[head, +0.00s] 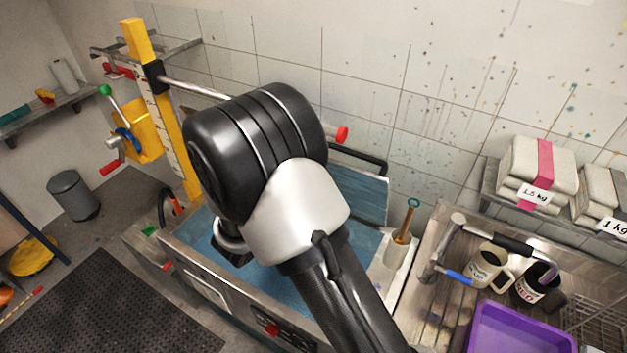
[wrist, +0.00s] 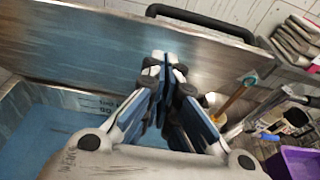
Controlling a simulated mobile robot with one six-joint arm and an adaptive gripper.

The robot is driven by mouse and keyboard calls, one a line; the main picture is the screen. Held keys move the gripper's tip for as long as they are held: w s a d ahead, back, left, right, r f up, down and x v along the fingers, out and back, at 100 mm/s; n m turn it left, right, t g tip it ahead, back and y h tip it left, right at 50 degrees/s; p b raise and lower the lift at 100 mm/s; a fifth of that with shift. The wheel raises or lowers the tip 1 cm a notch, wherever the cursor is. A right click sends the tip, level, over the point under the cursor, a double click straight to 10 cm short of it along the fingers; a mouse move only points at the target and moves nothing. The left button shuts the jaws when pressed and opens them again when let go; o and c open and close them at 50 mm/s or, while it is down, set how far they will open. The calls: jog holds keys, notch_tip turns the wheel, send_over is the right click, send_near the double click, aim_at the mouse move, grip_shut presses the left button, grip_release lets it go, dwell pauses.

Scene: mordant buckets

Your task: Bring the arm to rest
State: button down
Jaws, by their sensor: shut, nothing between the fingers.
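My gripper (wrist: 166,88) is shut and empty in the wrist view, its fingertips together in front of the raised metal panel of the blue vat. In the head view my arm crosses the middle of the picture, over the blue vat (head: 290,292). My gripper's fingers are hidden behind the arm there. The vat also shows in the wrist view (wrist: 60,105), with blue at its bottom left.
Wrapped bundles (head: 538,172) lie on a wall shelf. A yellow post (head: 165,110) stands left. A dark mat (head: 105,305) covers floor at lower left.

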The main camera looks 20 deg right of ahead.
jog(key=r+v, duration=0.1)
jog(key=v, duration=0.6)
jog(key=s+d+f+m+g+y+b, duration=0.1)
jog(key=s+d+f+m+g+b, duration=0.3)
jog(key=s+d+m+g+b, duration=0.7)
jog(key=s+a+f+m+t+y+b, duration=0.2)
jog(key=s+a+f+m+y+b, duration=0.1)
jog(key=s+m+b, duration=0.3)
jog(key=s+a+f+m+t+y+b, duration=0.3)
jog(key=s+f+m+y+b, duration=0.2)
jog(key=s+m, duration=0.4)
jog(key=shift+s+f+m+y+b, duration=0.15)
jog(key=shift+s+m+y+b, duration=0.15)
jog(key=shift+m+y+b, duration=0.35)
